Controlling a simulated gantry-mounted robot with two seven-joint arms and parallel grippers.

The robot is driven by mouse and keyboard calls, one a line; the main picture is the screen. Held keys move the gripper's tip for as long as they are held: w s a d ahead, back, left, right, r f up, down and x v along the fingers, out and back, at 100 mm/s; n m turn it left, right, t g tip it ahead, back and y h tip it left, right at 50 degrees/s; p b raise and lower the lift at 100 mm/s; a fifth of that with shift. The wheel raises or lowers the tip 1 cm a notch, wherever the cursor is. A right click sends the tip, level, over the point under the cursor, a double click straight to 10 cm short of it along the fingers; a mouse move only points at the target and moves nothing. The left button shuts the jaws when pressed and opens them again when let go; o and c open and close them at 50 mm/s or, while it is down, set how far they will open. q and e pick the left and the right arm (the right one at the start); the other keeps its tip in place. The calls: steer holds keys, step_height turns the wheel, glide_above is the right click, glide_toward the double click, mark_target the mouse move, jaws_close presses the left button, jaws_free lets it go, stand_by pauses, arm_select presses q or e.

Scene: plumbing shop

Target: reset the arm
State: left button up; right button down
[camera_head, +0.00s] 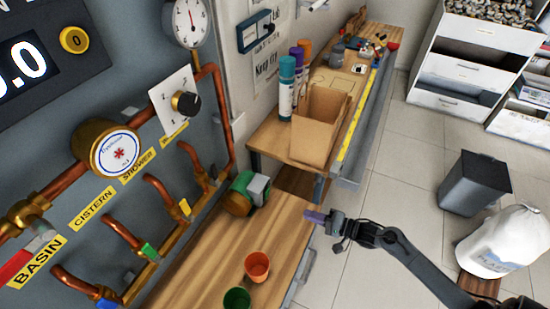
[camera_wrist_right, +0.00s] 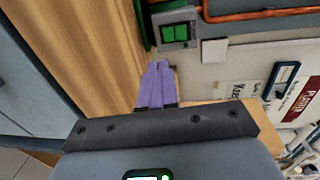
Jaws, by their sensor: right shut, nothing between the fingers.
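My right gripper (camera_head: 314,216) has purple fingertips and is just off the right edge of the lower wooden bench, in front of the gap below the upper shelf. Its fingers are shut with nothing between them. In the right wrist view the purple fingers (camera_wrist_right: 156,84) lie together, with wood behind and to the left of them. My right arm reaches in from the lower right. My left gripper is not in view.
An orange cup (camera_head: 257,267) and a green cup (camera_head: 237,299) stand on the lower bench (camera_head: 205,262). A green and grey device (camera_head: 249,193) sits near the wall. A cardboard box (camera_head: 320,122) stands on the upper bench. A grey bin (camera_head: 472,184) and white sack (camera_head: 503,241) are right; tiled floor between is clear.

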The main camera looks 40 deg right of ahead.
steer(key=shift+w+a+f+n, duration=0.1)
steer(key=shift+a+f+n, duration=0.15)
steer(key=shift+a, duration=0.25)
steer(key=a+n+h, duration=0.1)
steer(key=a+f+n+g, duration=0.1)
steer(key=a, duration=0.1)
steer(key=a+n+g+h, duration=0.1)
steer(key=shift+a+f+h, duration=0.25)
steer(key=shift+a+h, duration=0.05)
steer(key=shift+a, duration=0.1)
steer(key=s+a+n+g+h, duration=0.2)
steer(key=a+n, duration=0.1)
steer(key=s+a+n+h, duration=0.1)
steer(key=a, duration=0.1)
steer(key=shift+s+r+n+g, duration=0.2)
steer(key=shift+r+n+g, duration=0.05)
steer(key=shift+r+g, duration=0.15)
steer(key=s+a+r+n+g+h, duration=0.1)
steer(key=s+a+r+n+g, duration=0.25)
steer(key=s, duration=0.35)
steer(key=s+a+r+n+g+h, duration=0.1)
steer(key=s+a+r+n+g, duration=0.25)
steer(key=s, duration=0.25)
step_height(320, 180, up, 27)
steer(key=p, duration=2.7)
steer(key=shift+s+d, duration=0.3)
steer(key=shift+d, duration=0.1)
